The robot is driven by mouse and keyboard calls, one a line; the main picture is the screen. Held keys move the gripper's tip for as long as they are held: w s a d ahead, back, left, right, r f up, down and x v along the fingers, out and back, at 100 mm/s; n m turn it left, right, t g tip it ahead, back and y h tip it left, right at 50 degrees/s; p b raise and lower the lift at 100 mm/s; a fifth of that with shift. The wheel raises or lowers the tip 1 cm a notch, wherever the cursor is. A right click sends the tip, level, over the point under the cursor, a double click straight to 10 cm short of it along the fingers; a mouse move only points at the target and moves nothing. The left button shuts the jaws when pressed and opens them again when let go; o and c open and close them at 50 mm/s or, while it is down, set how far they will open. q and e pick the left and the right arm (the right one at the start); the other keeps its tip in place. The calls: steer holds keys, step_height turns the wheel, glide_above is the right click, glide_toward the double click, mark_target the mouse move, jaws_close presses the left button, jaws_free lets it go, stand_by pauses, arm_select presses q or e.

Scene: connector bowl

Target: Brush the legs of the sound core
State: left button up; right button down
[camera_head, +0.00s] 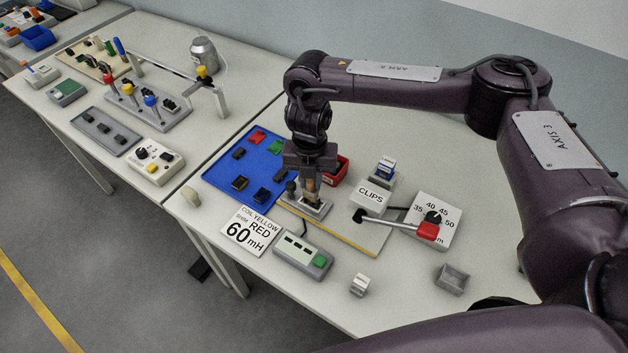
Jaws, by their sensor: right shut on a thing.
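My right gripper (310,181) comes down from above near the middle of the near table. It is shut on a small tan and dark thing (311,190), mostly hidden by the fingers, so I cannot tell whether it is the sound core or a brush. The held thing is just over, or touching, a small grey fixture (309,208) on a pale board (350,237) with a yellow front edge. No core legs can be made out at this size. My left gripper is not in view.
A blue mat (224,172) with several small blocks lies left, with a red bin (338,170) behind the gripper.

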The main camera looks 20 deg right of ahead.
steer(key=shift+w+a, duration=0.25)
steer(key=shift+w, duration=0.1)
steer(key=shift+s, duration=0.1)
steer(key=shift+s+d+p, duration=0.55)
steer(key=shift+s+d, duration=0.2)
steer(key=shift+s, duration=0.1)
steer(key=shift+f, duration=0.1)
steer(key=shift+w+a, duration=0.1)
steer(key=shift+w+a+b, duration=0.65)
steer(key=shift+w, duration=0.15)
steer(key=shift+s+d, duration=0.1)
